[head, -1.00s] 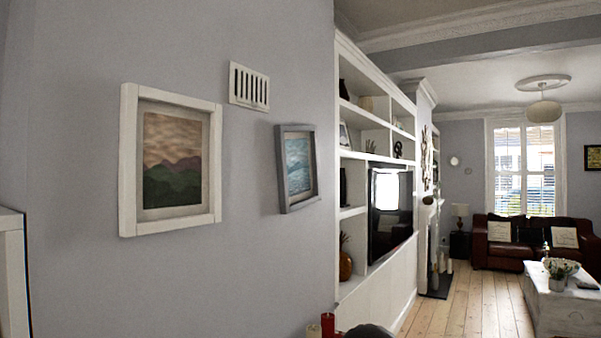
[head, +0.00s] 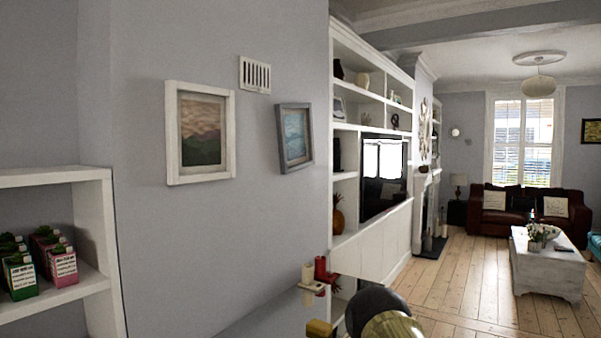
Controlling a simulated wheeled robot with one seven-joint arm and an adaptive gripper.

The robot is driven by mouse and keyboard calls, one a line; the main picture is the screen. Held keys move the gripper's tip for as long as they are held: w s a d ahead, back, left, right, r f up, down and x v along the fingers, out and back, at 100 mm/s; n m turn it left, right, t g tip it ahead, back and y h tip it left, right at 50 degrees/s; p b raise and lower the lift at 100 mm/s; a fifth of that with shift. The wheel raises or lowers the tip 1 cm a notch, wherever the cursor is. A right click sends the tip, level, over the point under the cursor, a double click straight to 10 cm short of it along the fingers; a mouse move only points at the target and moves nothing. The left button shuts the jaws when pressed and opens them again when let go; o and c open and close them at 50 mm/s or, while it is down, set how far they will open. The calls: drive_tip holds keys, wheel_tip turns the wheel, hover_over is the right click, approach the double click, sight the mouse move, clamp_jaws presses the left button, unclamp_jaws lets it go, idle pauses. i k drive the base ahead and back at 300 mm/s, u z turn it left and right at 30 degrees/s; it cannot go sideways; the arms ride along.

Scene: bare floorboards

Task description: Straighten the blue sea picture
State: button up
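The blue sea picture (head: 295,137), in a grey frame, hangs on the grey wall just left of the white shelving. It hangs tilted: its top leans left and its bottom is shifted right, a turn counterclockwise. To its left hangs a white-framed picture of green and purple hills (head: 201,132), which looks about upright. No gripper can be made out in the head view. Nothing visible touches the blue picture.
A white shelf (head: 100,235) with small labelled plant boxes (head: 62,262) stands at left. Red and cream candles (head: 320,267) and a dark round object (head: 368,305) beside a gold one (head: 393,328) are at bottom centre. Open floorboards (head: 460,290) lie right.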

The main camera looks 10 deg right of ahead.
sight(295, 148)
drive_tip(key=z, duration=0.85)
drive_tip(key=i, duration=0.3)
drive_tip(key=z, duration=0.65)
drive_tip(key=i, duration=1.35)
drive_tip(key=u, duration=0.45)
drive_tip(key=i, duration=1)
drive_tip(key=u, duration=0.95)
